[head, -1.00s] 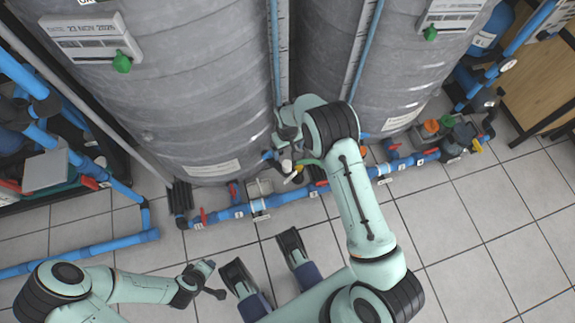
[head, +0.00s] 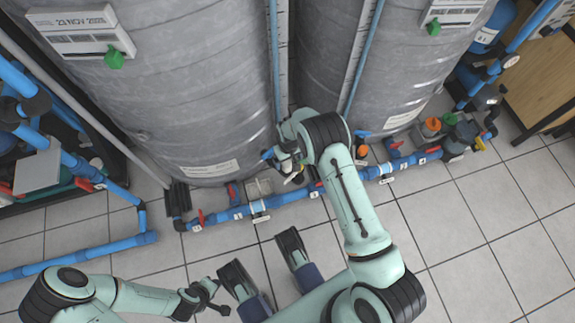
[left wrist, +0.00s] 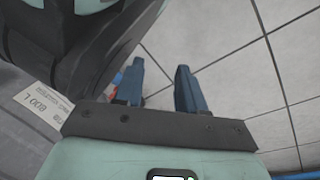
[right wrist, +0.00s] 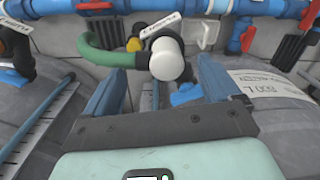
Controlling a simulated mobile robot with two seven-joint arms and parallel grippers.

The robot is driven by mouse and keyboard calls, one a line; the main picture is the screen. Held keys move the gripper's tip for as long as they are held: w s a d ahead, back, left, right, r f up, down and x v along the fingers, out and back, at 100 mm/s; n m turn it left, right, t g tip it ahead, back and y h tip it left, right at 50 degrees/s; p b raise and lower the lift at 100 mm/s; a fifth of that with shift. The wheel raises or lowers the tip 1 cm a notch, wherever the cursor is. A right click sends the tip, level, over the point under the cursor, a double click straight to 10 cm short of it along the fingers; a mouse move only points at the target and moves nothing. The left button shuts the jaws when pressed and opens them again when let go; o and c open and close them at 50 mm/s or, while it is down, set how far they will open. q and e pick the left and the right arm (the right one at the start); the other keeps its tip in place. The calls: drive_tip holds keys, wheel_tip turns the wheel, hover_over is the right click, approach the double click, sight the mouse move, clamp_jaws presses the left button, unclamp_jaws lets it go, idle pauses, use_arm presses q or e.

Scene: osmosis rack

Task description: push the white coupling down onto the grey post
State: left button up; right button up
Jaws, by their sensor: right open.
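The white coupling (right wrist: 168,62) shows in the right wrist view as a rounded white piece with its end facing the camera. A green hose (right wrist: 98,52) bends in beside it from the left. My right gripper (right wrist: 168,80) is open, with one blue finger on each side of the coupling and a gap showing. I cannot tell whether either finger touches it. The grey post cannot be made out; the coupling and gripper hide that spot. In the head view my right gripper (head: 287,165) is low between the tanks. My left gripper (left wrist: 157,85) is open and empty over the floor.
Two large grey tanks (head: 190,80) stand close behind the work spot. A blue pipe (head: 240,211) with red-handled valves runs low along their front. More blue pipes (head: 80,257) lie at the left. The tiled floor (head: 470,240) at the right is clear.

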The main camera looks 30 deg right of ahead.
sight(289, 162)
wheel_tip(289, 162, down, 3)
drive_tip(key=shift+r+b, duration=0.1)
drive_tip(key=shift+b, duration=0.25)
use_arm(q)
drive_tip(key=shift+s+a+f+g, duration=0.1)
drive_tip(key=shift+s+f+g, duration=0.1)
drive_tip(key=shift+s+f, duration=0.25)
drive_tip(key=shift+s+f+g, duration=0.2)
drive_tip(key=shift+s+f, duration=0.05)
drive_tip(key=shift+s, duration=0.3)
use_arm(e)
drive_tip(key=c, duration=1.1)
